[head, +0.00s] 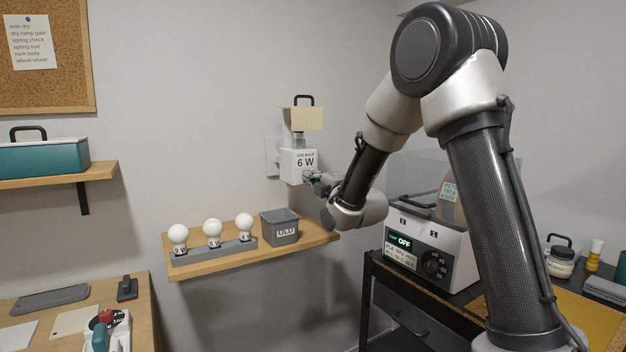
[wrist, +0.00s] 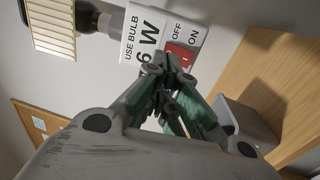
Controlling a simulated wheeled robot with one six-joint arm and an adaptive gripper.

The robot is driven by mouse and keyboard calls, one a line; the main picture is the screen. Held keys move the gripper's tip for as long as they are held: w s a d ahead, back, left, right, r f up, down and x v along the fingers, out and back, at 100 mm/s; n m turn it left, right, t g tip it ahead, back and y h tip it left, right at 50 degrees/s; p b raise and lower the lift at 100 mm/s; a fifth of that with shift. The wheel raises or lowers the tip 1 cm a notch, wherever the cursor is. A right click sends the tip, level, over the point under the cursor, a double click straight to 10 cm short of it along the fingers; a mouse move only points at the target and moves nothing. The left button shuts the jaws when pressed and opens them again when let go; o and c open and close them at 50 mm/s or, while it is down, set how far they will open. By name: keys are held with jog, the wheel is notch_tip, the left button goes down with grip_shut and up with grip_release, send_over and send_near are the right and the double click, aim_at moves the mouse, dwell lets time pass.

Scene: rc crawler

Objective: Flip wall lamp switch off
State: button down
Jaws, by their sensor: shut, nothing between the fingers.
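The wall lamp (head: 299,166) is a white box labelled "USE BULB 6 W" on the wall, with a cream shade (head: 303,119) above it. In the wrist view the lamp box (wrist: 143,38) appears turned on its side. Its red rocker switch (wrist: 181,56) sits between the words OFF and ON; I cannot tell which way it is tipped. My gripper (wrist: 167,66) is shut and empty, with its fingertips right at the switch and partly covering it. Contact is not clear. In the head view my gripper (head: 309,179) is at the lower right of the box.
Below the lamp, a wooden shelf (head: 215,266) holds several white bulbs in a grey holder (head: 216,253) and a grey bin (head: 280,228) marked OLD. A machine (head: 430,250) with a display reading OFF stands right of it, behind my arm. Bare wall lies left of the lamp.

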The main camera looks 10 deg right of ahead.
jog(key=r+v, duration=0.2)
jog(key=v, duration=0.7)
jog(key=shift+s+d, duration=0.2)
jog(key=shift+s, duration=0.3)
jog(key=shift+r, duration=0.15)
